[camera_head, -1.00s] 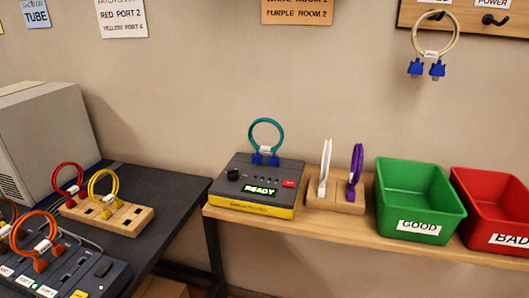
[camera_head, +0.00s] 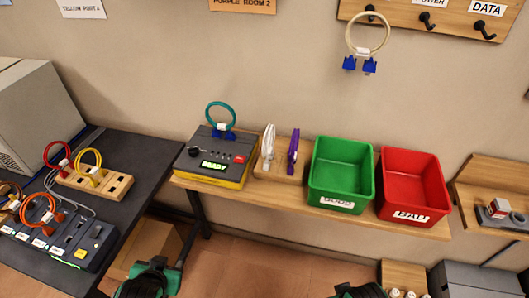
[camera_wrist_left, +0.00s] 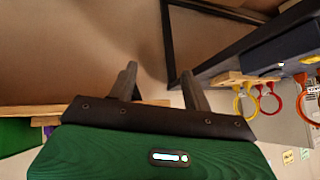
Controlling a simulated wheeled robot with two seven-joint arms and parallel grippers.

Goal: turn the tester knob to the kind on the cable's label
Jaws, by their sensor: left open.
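The tester (camera_head: 212,172) is a dark box with a yellow lower edge on the wooden bench. Its black knob (camera_head: 195,152) is at the left of its top, and its green screen (camera_head: 214,166) reads READY. A teal looped cable (camera_head: 221,112) stands upright at its back on blue plugs. The cable's white label (camera_head: 222,127) is too small to read. My left gripper (camera_head: 150,282) is low at the bottom edge, well below the tester. In the left wrist view its two fingers (camera_wrist_left: 160,74) are apart and empty. My right gripper (camera_head: 360,291) barely shows at the bottom edge; its fingers are hidden.
A wooden block (camera_head: 280,170) with white and purple cables stands right of the tester. Then come a green GOOD bin (camera_head: 340,198) and a red BAD bin (camera_head: 412,205). A dark table (camera_head: 135,150) with cables and a port panel is at left. Floor shows below the bench.

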